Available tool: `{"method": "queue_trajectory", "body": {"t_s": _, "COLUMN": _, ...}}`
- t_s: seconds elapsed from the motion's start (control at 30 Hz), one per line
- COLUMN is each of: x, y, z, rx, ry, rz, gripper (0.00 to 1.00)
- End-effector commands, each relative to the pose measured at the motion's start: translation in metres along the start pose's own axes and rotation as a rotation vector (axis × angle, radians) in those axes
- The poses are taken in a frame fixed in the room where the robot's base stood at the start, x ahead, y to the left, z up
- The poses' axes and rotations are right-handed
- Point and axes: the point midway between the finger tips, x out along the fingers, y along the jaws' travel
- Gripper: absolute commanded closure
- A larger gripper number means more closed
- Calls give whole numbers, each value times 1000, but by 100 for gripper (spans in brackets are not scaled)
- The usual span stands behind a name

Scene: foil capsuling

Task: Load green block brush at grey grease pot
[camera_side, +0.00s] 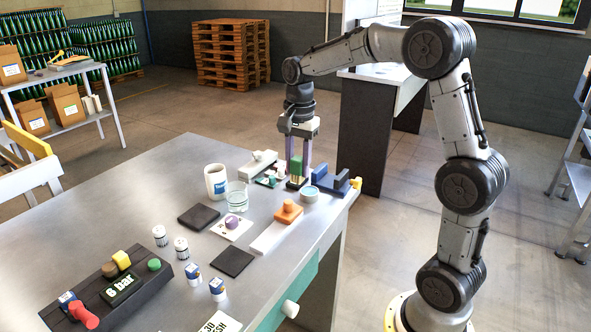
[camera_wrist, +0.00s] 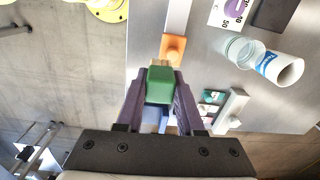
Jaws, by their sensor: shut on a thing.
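My gripper (camera_side: 297,183) is shut on the green block brush (camera_side: 296,166) and holds it over the far right end of the table. In the wrist view the green block brush (camera_wrist: 160,84) sits between the two purple-grey fingers of my gripper (camera_wrist: 160,92), with a tan strip showing at its upper edge. A small round grey pot with a pale teal top, which looks like the grease pot (camera_side: 309,195), stands just right of and in front of the fingers. The gap between brush and pot cannot be told. I cannot make out the pot in the wrist view.
An orange block (camera_side: 289,211) on a white strip (camera_side: 272,238) lies in front. A blue holder (camera_side: 331,180) stands to the right. A glass (camera_side: 237,195) and a white mug (camera_side: 216,181) stand left. A white bar (camera_side: 259,164) lies behind. The table's right edge is close.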

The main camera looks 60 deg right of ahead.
Motion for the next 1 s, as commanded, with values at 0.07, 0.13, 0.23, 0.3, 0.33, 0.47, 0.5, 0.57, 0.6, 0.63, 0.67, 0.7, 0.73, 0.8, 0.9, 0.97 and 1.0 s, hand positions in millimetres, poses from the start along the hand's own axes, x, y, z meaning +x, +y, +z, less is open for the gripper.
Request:
{"method": "queue_trajectory", "body": {"t_s": 0.07, "x": 3, "y": -12, "z": -19, "rx": -14, "ry": 4, "rz": -5, "gripper": 100}}
{"method": "queue_trajectory", "body": {"t_s": 0.13, "x": 8, "y": -20, "z": -40, "rx": -18, "ry": 6, "rz": -6, "gripper": 100}}
{"method": "queue_trajectory", "body": {"t_s": 0.23, "x": 18, "y": -27, "z": -70, "rx": -5, "ry": 6, "rz": -3, "gripper": 100}}
{"method": "queue_trajectory", "body": {"t_s": 0.3, "x": 26, "y": -29, "z": -89, "rx": 13, "ry": 4, "rz": 2, "gripper": 100}}
{"method": "queue_trajectory", "body": {"t_s": 0.33, "x": 29, "y": -29, "z": -96, "rx": 22, "ry": 3, "rz": 5, "gripper": 100}}
{"method": "queue_trajectory", "body": {"t_s": 0.47, "x": 40, "y": -24, "z": -115, "rx": 59, "ry": -5, "rz": 18, "gripper": 100}}
{"method": "queue_trajectory", "body": {"t_s": 0.5, "x": 43, "y": -23, "z": -117, "rx": 66, "ry": -8, "rz": 23, "gripper": 100}}
{"method": "queue_trajectory", "body": {"t_s": 0.57, "x": 46, "y": -21, "z": -120, "rx": 72, "ry": -9, "rz": 25, "gripper": 100}}
{"method": "queue_trajectory", "body": {"t_s": 0.6, "x": 48, "y": -21, "z": -120, "rx": 74, "ry": -10, "rz": 26, "gripper": 100}}
{"method": "queue_trajectory", "body": {"t_s": 0.63, "x": 49, "y": -20, "z": -120, "rx": 74, "ry": -10, "rz": 26, "gripper": 100}}
{"method": "queue_trajectory", "body": {"t_s": 0.67, "x": 51, "y": -20, "z": -120, "rx": 75, "ry": -10, "rz": 26, "gripper": 100}}
{"method": "queue_trajectory", "body": {"t_s": 0.7, "x": 54, "y": -20, "z": -120, "rx": 74, "ry": -10, "rz": 27, "gripper": 100}}
{"method": "queue_trajectory", "body": {"t_s": 0.73, "x": 57, "y": -20, "z": -120, "rx": 74, "ry": -11, "rz": 28, "gripper": 100}}
{"method": "queue_trajectory", "body": {"t_s": 0.8, "x": 63, "y": -20, "z": -119, "rx": 74, "ry": -10, "rz": 27, "gripper": 100}}
{"method": "queue_trajectory", "body": {"t_s": 0.9, "x": 74, "y": -20, "z": -119, "rx": 74, "ry": -10, "rz": 27, "gripper": 100}}
{"method": "queue_trajectory", "body": {"t_s": 0.97, "x": 80, "y": -19, "z": -119, "rx": 74, "ry": -11, "rz": 28, "gripper": 100}}
{"method": "queue_trajectory", "body": {"t_s": 1.0, "x": 84, "y": -19, "z": -119, "rx": 74, "ry": -11, "rz": 28, "gripper": 100}}
